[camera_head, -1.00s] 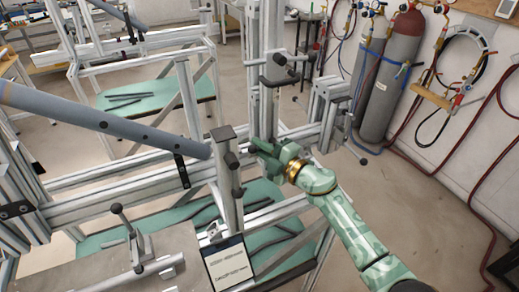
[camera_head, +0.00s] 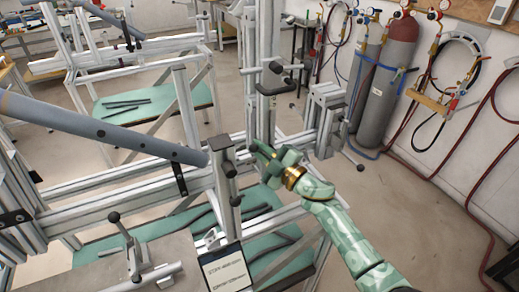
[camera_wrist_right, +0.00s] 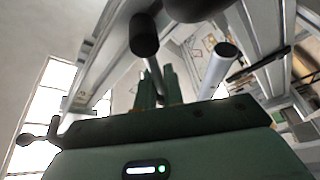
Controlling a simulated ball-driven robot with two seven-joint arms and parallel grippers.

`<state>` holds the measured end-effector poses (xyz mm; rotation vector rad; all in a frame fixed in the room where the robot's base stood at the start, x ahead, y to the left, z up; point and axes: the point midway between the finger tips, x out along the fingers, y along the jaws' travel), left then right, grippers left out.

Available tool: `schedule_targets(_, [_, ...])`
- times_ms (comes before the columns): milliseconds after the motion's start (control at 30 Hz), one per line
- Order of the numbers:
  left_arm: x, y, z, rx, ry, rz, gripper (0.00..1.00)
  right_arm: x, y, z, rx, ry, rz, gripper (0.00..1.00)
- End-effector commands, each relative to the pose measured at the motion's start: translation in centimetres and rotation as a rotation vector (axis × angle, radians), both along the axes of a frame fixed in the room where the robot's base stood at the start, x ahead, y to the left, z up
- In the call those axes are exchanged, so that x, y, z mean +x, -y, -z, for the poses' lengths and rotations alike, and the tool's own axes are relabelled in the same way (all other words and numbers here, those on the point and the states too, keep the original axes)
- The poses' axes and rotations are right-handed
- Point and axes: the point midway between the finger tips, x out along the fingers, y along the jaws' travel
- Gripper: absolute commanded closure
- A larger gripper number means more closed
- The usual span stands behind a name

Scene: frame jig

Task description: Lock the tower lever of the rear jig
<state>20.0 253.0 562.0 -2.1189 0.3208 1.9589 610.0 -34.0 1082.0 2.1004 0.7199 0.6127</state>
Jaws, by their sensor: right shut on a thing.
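My right gripper (camera_head: 262,153) is at the upright tower (camera_head: 264,105) of the jig, below the tower's black-knobbed clamp (camera_head: 274,80). In the right wrist view its green fingers (camera_wrist_right: 157,88) are close together around a thin rod (camera_wrist_right: 154,70), which looks like the tower lever's. A black knob (camera_wrist_right: 143,36) shows just beyond the fingertips. In the head view the gripped part is hidden by the gripper, so its locked or unlocked position cannot be told. My left gripper is in neither view.
A blue-grey tube (camera_head: 110,132) slants toward a nearer square post (camera_head: 224,170). A toggle clamp (camera_head: 130,250) and a printed card (camera_head: 225,269) are in front. Gas cylinders (camera_head: 383,95) and red hoses stand at the right. The floor right of my arm is clear.

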Motion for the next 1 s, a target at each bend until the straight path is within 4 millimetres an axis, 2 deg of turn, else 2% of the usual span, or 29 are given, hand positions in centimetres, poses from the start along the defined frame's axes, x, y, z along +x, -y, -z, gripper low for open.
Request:
schedule_targets(133, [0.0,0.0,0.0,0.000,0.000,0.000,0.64,0.0,0.0,0.1,-0.001,-0.003,0.000,1.00])
schedule_targets(200, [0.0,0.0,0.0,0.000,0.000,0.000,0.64,0.0,0.0,0.1,-0.001,-0.003,0.000,0.74])
schedule_targets(233, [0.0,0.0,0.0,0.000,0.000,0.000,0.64,0.0,0.0,0.1,-0.002,-0.002,0.001,0.70])
schedule_targets(500, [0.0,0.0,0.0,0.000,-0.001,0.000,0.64,0.0,0.1,0.1,-0.002,0.000,0.000,0.70])
schedule_targets(633, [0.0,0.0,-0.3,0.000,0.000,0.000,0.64,-0.7,0.8,0.2,-0.004,-0.001,0.002,0.70])
schedule_targets(767, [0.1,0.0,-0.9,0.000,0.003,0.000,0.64,-2.6,2.5,0.6,-0.004,-0.002,0.001,0.70])
schedule_targets(1000, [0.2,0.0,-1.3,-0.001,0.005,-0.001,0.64,-7.4,7.0,1.9,-0.004,-0.004,0.001,0.70])
